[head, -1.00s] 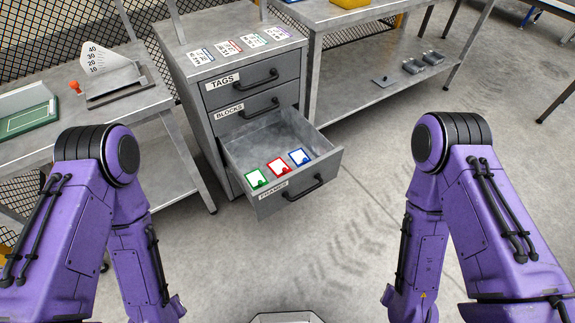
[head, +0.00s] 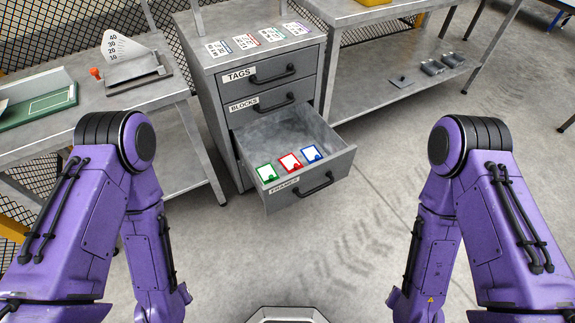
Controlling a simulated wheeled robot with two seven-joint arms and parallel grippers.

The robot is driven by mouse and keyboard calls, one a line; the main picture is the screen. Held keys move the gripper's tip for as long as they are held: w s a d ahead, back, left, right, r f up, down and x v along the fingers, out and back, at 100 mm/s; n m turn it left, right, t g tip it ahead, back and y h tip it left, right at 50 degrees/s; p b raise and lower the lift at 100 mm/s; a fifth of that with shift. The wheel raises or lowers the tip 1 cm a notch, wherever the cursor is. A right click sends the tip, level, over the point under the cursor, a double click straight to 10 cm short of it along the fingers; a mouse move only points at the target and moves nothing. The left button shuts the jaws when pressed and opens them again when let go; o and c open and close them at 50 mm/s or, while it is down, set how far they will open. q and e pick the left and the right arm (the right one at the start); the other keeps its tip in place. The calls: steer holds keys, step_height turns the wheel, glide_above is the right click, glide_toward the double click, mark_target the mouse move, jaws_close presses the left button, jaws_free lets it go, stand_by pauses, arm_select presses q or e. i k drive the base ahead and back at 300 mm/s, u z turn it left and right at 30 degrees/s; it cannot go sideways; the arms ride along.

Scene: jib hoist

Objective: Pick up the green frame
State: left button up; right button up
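The green frame (head: 267,173) lies in the open bottom drawer (head: 325,162), labelled FRAMES, near its front left corner. It has a white middle and a green border. A red frame (head: 290,162) and a blue frame (head: 312,153) lie in a row to its right. My two purple arms reach in from the left and right edges and bend down. Both grippers are out of view below the picture, so nothing shows of their fingers.
The grey cabinet (head: 214,110) has shut TAGS and BLOCKS drawers above the open one. Tag cards (head: 270,34) lie on its top. A workbench (head: 150,100) stands left, a shelved table (head: 385,75) right. The floor (head: 355,240) in front is clear.

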mark_target(267, 174)
steer(key=z, duration=1.85)
steer(key=i, duration=2.15)
steer(key=u, duration=3.5)
